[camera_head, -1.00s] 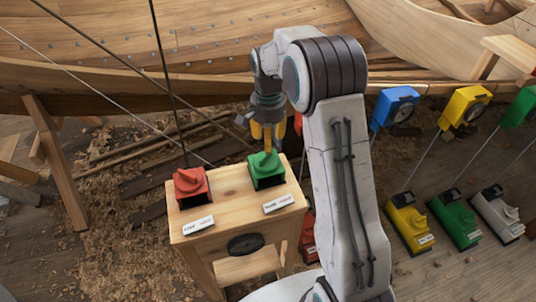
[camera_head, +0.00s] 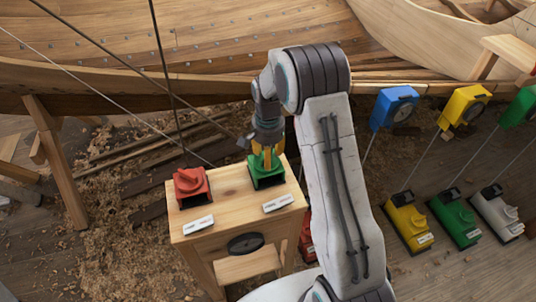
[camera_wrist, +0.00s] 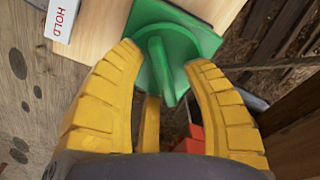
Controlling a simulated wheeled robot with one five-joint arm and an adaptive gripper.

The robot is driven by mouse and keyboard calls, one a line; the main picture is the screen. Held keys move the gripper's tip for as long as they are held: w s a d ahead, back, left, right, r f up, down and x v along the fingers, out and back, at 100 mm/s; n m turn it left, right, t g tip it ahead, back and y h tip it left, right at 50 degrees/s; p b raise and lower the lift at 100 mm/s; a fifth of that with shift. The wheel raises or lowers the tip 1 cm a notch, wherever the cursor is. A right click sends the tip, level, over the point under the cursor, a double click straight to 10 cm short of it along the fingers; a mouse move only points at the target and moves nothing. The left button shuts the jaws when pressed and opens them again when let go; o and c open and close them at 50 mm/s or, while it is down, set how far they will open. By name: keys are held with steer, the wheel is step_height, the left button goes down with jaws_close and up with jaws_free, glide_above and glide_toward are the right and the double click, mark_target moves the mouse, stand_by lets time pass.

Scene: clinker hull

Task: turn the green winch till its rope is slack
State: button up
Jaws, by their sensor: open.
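The green winch (camera_head: 267,180) sits at the back right of a small wooden stand. Its green knob with a raised grip bar (camera_wrist: 162,70) shows in the wrist view. My gripper (camera_head: 264,157) is right above the winch, pointing down. In the wrist view my gripper's (camera_wrist: 166,62) yellow fingers are spread apart on either side of the knob. I cannot tell whether they touch it. A dark rope runs down toward the stand, but its joining point at the green winch is hidden.
A red winch (camera_head: 191,186) stands on the same wooden stand (camera_head: 240,208). White labels (camera_head: 198,224) lie in front of both winches. The wooden hull (camera_head: 90,50) rises behind. Yellow, green and white boxes (camera_head: 460,220) stand on the floor at right.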

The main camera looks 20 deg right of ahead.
steer(key=shift+o, duration=0.2)
jaws_close()
steer(key=shift+n, duration=0.3)
steer(key=n+b, duration=0.1)
steer(key=n, duration=0.2)
steer(key=shift+w+f+n, duration=0.1)
steer(key=shift+n, duration=0.2)
steer(key=n+b, duration=0.1)
steer(key=n, duration=0.3)
steer(key=shift+w+a+n, duration=0.1)
steer(key=shift+n, duration=0.3)
stand_by(0.4)
steer(key=shift+c, duration=0.2)
jaws_free()
